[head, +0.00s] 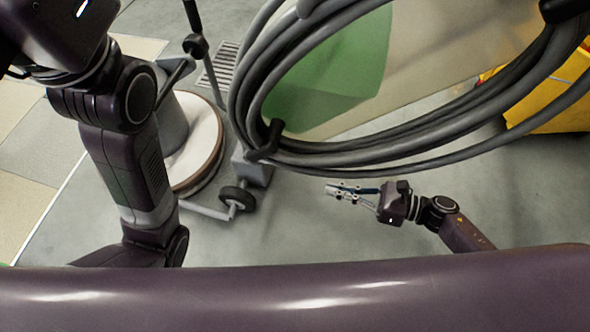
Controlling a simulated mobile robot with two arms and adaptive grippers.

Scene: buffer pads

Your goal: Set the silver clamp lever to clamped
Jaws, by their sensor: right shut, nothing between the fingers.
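I cannot make out a silver clamp lever for certain in the head view. A floor machine (200,142) with a round base stands at left centre, partly hidden by my left arm. Its upright pole (211,78) carries a black joint (195,45), and part of the pole runs out of the top of the picture. My right gripper (331,190) is shut and empty, pointing left over the grey floor below the cable loops. It is apart from the floor machine. My left gripper is out of view; only arm links show at the left.
Thick grey cable loops (410,165) hang across the upper middle and right, in front of a green and cream panel (330,80). A black wheel (237,197) sits beside the round base. A yellow object (550,103) stands at right. Grey floor (290,228) is clear around my right gripper.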

